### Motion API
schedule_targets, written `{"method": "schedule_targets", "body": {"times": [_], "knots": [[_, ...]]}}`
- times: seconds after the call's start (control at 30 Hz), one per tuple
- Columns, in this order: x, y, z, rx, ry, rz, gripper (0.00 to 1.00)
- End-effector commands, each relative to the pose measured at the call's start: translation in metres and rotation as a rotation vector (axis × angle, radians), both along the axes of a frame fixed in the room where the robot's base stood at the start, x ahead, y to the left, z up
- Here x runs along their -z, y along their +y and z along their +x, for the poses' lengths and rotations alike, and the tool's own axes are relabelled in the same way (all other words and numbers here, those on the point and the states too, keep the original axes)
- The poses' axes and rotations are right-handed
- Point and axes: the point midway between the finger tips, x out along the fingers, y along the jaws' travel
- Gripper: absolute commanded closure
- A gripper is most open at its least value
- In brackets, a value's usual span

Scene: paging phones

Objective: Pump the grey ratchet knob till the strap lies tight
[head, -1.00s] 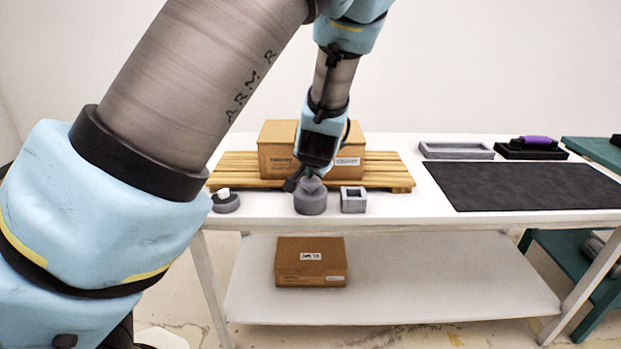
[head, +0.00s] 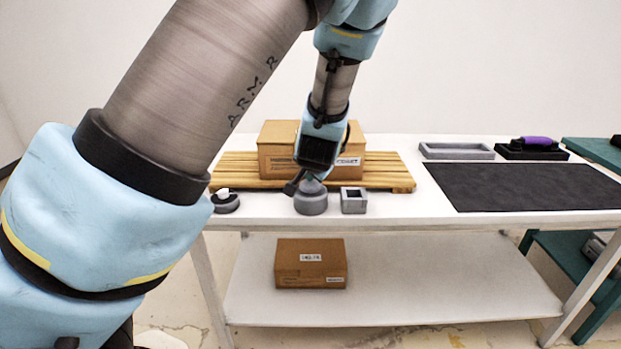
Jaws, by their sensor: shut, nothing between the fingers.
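The grey knob (head: 311,200) is a squat round body with a cone-shaped top. It stands at the front edge of the white table, before the wooden pallet (head: 386,176) and the cardboard box (head: 280,160) on it. My gripper (head: 293,186) is shut and empty, pointing down at the knob's upper left side. From this view I cannot tell whether it touches the knob. The fingertips are small and partly lost against the knob and pallet. I cannot make out a strap over the box.
A grey square block (head: 353,200) stands close right of the knob, and a dark round piece with a white top (head: 226,202) to its left. A black mat (head: 525,187), a grey tray (head: 456,151) and a purple-handled tool (head: 534,142) lie right.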

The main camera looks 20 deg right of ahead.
Motion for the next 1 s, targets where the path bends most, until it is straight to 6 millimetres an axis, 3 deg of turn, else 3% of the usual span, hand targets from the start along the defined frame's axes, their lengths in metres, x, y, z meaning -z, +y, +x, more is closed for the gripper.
{"method": "schedule_targets", "body": {"times": [0.3,0.8,1.0], "knots": [[0.0,0.001,0.0,-0.001,0.003,0.003,1.0],[-0.028,0.001,0.0,-0.001,0.002,0.002,1.0],[-0.03,0.001,0.0,-0.001,0.001,0.001,1.0]]}}
